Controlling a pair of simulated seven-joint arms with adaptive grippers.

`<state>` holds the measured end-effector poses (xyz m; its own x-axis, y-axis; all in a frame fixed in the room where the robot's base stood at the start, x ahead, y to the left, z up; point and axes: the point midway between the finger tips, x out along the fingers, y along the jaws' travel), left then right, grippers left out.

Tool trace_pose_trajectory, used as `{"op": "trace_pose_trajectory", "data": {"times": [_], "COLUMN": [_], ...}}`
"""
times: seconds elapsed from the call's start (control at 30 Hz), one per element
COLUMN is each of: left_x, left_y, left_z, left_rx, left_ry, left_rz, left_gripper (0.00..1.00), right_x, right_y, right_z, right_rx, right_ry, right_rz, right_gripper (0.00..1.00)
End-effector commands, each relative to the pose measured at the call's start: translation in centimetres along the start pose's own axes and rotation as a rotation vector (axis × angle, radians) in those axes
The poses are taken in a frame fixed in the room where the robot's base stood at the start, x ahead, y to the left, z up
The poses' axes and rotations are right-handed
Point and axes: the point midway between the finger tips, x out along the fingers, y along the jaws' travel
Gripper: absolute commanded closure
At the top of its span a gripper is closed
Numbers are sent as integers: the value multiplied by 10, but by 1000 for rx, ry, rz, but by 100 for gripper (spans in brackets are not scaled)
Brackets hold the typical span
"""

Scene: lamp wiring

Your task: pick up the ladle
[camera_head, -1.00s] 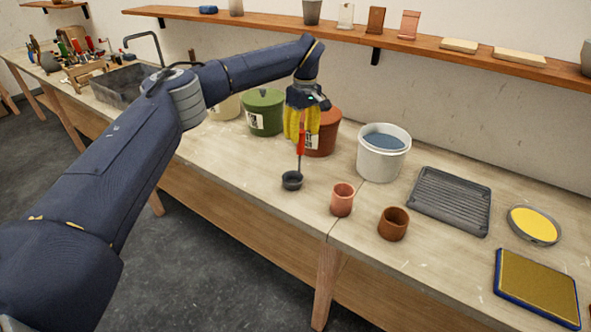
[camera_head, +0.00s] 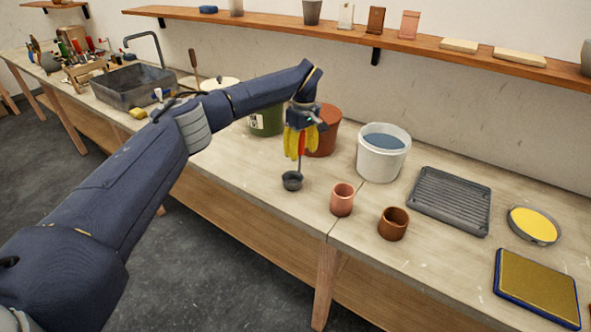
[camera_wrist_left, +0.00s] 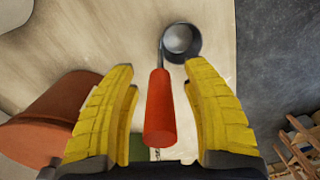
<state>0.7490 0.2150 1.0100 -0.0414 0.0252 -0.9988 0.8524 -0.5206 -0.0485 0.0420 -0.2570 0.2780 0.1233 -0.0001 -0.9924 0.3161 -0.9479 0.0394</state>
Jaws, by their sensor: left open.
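The ladle (camera_head: 292,181) has a dark round bowl, a thin dark shaft and a red handle. In the head view it stands upright, its bowl low at the front of the bench. In the left wrist view its red handle (camera_wrist_left: 160,108) lies between the yellow fingers, with the bowl (camera_wrist_left: 180,42) beyond. My left gripper (camera_head: 298,152) points down around the handle's upper part. It is open, with a gap on each side of the handle in the wrist view. My right gripper is not in view.
A red-brown bucket (camera_head: 326,134) stands close behind my left gripper; a green one (camera_head: 266,122) is beside it. A white bucket (camera_head: 378,160) of bluish liquid and two cups (camera_head: 342,200) (camera_head: 393,224) stand right. A ribbed tray (camera_head: 450,198) lies farther right.

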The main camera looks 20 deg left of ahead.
Motion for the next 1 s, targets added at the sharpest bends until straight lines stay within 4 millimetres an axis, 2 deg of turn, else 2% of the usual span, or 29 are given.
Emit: {"op": "trace_pose_trajectory", "data": {"times": [0.1,0.53,1.0], "left_x": [0,0,-1], "left_y": [0,0,0], "left_z": [0,0,0], "left_rx": [0,0,0], "left_ry": [0,0,0], "left_rz": [0,0,0], "left_gripper": [49,99,100], "right_x": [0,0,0], "right_y": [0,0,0], "right_z": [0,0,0], "right_rx": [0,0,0], "right_ry": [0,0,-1], "right_rz": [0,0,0], "right_gripper": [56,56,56]}}
